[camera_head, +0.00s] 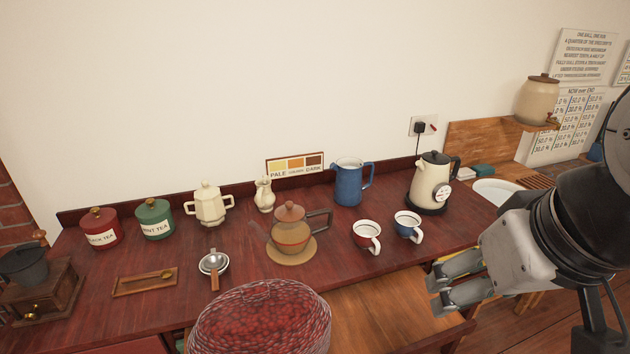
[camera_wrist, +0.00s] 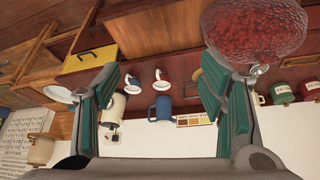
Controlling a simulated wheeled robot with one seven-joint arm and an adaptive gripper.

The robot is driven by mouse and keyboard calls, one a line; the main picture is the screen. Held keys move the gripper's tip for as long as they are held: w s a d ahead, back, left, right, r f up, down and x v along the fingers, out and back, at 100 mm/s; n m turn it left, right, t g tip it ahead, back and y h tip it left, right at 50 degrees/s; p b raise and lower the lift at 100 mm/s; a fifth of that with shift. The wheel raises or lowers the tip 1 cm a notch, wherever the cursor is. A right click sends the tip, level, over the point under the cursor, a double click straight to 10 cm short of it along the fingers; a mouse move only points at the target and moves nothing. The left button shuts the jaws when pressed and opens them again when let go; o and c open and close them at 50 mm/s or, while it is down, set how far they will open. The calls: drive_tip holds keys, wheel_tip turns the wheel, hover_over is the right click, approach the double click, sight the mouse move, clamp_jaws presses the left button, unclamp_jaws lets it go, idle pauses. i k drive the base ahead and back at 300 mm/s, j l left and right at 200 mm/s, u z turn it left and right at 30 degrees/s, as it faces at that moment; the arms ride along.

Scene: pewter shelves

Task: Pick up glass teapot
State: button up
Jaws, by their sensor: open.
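The glass teapot (camera_head: 291,233) has a brown lid, a dark squared handle on its right and a spout on its left. It stands upright on a round tan mat (camera_head: 309,251) near the middle of the red-brown counter. My gripper (camera_head: 437,296) is open and empty, in front of the counter at the right, well apart from the teapot. Its two green-padded fingers (camera_wrist: 156,92) spread wide in the wrist view.
A large red textured round object (camera_head: 262,318) stands in front of the teapot. Red (camera_head: 367,236) and blue (camera_head: 407,226) mugs stand to its right, with a blue pitcher (camera_head: 349,184) behind. A cream jug (camera_head: 265,195) and strainer (camera_head: 214,263) are left. An open wooden drawer (camera_head: 385,312) juts out below.

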sight(293, 239)
drive_tip(key=l+u, duration=0.15)
drive_tip(key=u, duration=0.15)
drive_tip(key=i+l+u, duration=0.1)
drive_tip(key=u, duration=0.2)
drive_tip(key=l+u, duration=0.25)
drive_tip(key=l, duration=0.75)
drive_tip(key=l+u, duration=0.25)
drive_tip(key=l, duration=1.65)
drive_tip(key=i+l, duration=0.1)
drive_tip(key=l, duration=0.85)
drive_tip(key=i, duration=0.25)
drive_tip(key=j+u, duration=0.05)
